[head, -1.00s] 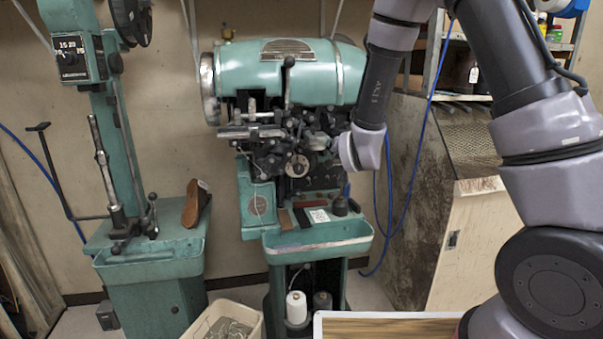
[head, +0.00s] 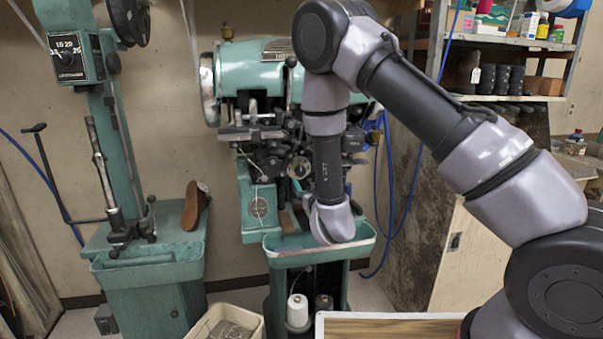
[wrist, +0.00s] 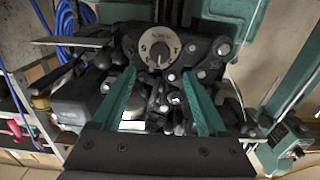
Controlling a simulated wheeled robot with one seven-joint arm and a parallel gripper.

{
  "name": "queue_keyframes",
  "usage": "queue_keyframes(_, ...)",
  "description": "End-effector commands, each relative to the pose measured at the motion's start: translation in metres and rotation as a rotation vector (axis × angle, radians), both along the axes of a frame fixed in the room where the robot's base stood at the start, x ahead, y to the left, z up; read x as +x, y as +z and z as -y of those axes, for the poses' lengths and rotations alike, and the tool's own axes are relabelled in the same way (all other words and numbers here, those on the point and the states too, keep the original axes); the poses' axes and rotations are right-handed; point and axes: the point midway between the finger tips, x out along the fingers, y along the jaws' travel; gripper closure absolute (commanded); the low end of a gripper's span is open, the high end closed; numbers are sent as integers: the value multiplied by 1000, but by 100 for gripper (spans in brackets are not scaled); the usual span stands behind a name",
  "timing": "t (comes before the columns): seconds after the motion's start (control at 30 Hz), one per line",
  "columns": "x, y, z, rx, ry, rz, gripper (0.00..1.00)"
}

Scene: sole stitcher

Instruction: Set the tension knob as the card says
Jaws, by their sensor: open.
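A round cream dial with dark marks and a small knob at its centre (wrist: 159,51) faces me in the wrist view. The same pale dial (head: 300,167) shows on the green stitching machine in the head view, just left of my arm. Its marks are too small to read surely. My gripper (wrist: 159,78) is open and empty in the wrist view, its two green fingers apart and below the dial in the picture. I cannot tell whether they touch anything. In the head view my wrist hides most of the gripper. The card is hidden behind my arm there.
A green tray rim (head: 320,243) juts out below my wrist. Metal parts and levers crowd around the dial. A crate (head: 228,325) stands on the floor.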

Motion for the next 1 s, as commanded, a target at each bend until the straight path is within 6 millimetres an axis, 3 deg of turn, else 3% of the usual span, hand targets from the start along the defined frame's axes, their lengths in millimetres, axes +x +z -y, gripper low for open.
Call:
queue_keyframes(0.2, 41, 1, -10, 2, -3, 2, 24)
queue_keyframes(0.43, 77, 1, -21, 1, -2, 1, 24)
queue_keyframes(0.6, 89, 0, -24, 0, -2, 0, 24)
queue_keyframes(0.9, 90, 0, -25, 0, -2, -1, 24)
queue_keyframes(1.0, 90, 0, -25, 0, -2, -1, 62)
